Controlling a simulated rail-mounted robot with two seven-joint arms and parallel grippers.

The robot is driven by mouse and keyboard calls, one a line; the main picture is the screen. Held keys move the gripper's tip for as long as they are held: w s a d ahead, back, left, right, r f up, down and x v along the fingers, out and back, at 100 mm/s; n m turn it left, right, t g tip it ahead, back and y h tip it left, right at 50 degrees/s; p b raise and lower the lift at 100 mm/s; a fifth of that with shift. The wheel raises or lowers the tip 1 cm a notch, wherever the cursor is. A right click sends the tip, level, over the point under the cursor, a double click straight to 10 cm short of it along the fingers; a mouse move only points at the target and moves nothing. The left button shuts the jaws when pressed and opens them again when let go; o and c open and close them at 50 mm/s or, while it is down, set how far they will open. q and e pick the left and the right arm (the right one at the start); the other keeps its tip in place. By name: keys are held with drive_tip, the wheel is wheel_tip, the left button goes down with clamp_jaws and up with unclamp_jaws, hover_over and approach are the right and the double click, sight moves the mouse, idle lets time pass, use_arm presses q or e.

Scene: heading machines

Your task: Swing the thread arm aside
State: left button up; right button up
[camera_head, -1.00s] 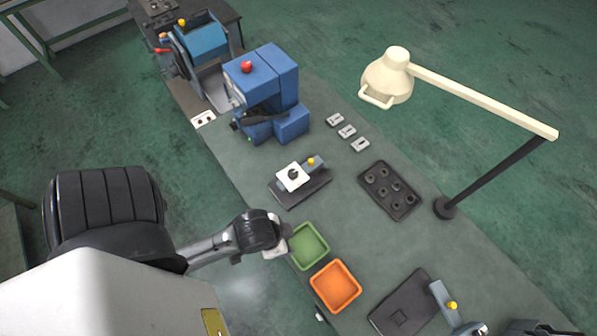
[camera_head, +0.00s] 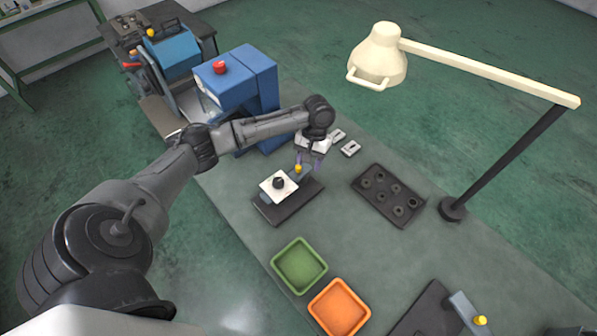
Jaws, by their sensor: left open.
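A dark fixture base (camera_head: 266,210) stands on the bench and carries a white plate (camera_head: 271,194) with a dark round part (camera_head: 279,183). A short grey arm with a yellow knob (camera_head: 298,168) sits at its back right. My left gripper (camera_head: 309,161) is open and points down at this knob, its fingertips very near it; contact cannot be told. A second grey arm (camera_head: 464,309) with a yellow knob (camera_head: 480,320) is on another dark base at the lower right. No label shows which one is the thread arm. My right gripper is not in view.
A blue machine with a red button (camera_head: 220,67) stands behind my left arm. A dark tray of rings (camera_head: 416,215) lies right of the fixture. A green bin (camera_head: 299,266) and an orange bin (camera_head: 339,308) are in front. A cream lamp (camera_head: 378,56) overhangs the right side.

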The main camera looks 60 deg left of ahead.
use_arm(q)
drive_tip(key=w+a+r+n+h+b, duration=0.2)
drive_tip(key=a+r+n, duration=0.3)
drive_tip(key=a, duration=0.4)
approach(287, 179)
drive_tip(key=shift+m, duration=0.3)
drive_tip(key=w+f, duration=0.1)
drive_tip(key=d+f, duration=0.1)
drive_tip(key=f, duration=0.1)
drive_tip(key=w+d+f, duration=0.1)
drive_tip(key=shift+w+d+f+p, duration=0.15)
drive_tip(key=shift+w+f+p, duration=0.05)
drive_tip(key=shift+w+p, duration=0.15)
drive_tip(key=shift+s+d+f, duration=0.15)
drive_tip(key=shift+d+f, duration=0.05)
drive_tip(key=shift+f, duration=0.35)
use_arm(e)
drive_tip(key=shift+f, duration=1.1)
use_arm(q)
drive_tip(key=shift+c, duration=0.5)
clamp_jaws()
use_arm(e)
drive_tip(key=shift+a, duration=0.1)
